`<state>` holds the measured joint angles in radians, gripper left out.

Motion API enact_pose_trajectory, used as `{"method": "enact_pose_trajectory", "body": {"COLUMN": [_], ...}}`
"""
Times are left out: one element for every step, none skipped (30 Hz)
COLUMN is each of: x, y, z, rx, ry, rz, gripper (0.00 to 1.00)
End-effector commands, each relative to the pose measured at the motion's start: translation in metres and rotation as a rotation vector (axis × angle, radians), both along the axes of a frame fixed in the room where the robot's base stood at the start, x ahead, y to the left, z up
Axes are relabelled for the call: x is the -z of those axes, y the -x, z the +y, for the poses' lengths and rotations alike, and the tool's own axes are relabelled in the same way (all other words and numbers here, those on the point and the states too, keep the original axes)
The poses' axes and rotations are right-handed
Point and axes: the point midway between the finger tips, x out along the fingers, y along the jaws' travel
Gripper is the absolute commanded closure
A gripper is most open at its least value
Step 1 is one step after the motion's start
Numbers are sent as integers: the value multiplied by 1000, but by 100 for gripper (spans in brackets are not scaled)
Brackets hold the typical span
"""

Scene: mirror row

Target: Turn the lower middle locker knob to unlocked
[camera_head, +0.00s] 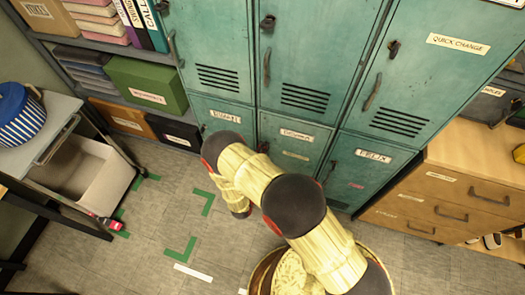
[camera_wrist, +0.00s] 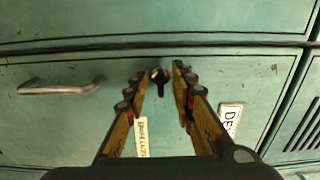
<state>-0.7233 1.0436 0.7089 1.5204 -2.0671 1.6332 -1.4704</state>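The lower middle locker (camera_head: 283,128) is a teal door with a white name label and a smaller cream label. Its knob is a small dark round piece; in the head view (camera_head: 263,147) it shows just beside my arm. In the wrist view the knob (camera_wrist: 160,76) sits near the door's upper edge, between my gripper's fingertips. My gripper (camera_wrist: 162,82) is open, with one finger on each side of the knob and a visible gap to each. I cannot tell which setting the knob is at. My gripper is hidden behind my arm in the head view.
A curved metal handle (camera_wrist: 62,88) lies left of the knob on the same door. The lower right locker (camera_head: 362,180) has its own knob. A wooden drawer unit (camera_head: 430,200) stands at right, a shelf with a green box (camera_head: 148,88) at left. Grey floor is open in front.

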Motion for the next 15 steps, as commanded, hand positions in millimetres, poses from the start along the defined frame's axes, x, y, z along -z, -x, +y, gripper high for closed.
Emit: {"method": "enact_pose_trajectory", "body": {"x": [0, 0, 0, 0, 0, 0, 0, 0, 0, 0, 0, 0, 0, 0, 0], "y": [0, 0, 0, 1, 2, 4, 6, 9, 14, 18, 23, 30, 35, 41, 49], "z": [0, 0, 0, 0, 1, 2, 3, 4, 6, 7, 10, 12, 15, 17, 20], "rx": [0, 0, 0, 0, 0, -1, -1, -2, -3, -3, -4, -5, -5, -6, -6], "ry": [0, 0, 0, 0, 0, 1, 1, 2, 2, 2, 3, 1, 1, 1, 2], "rz": [0, 0, 0, 0, 0, 0, 0, 2, 2, 2, 1, 0, 0, 0, 1], "gripper": [75, 75, 75, 75, 75, 75, 75, 75, 75, 75, 75, 75, 75, 75, 75]}}
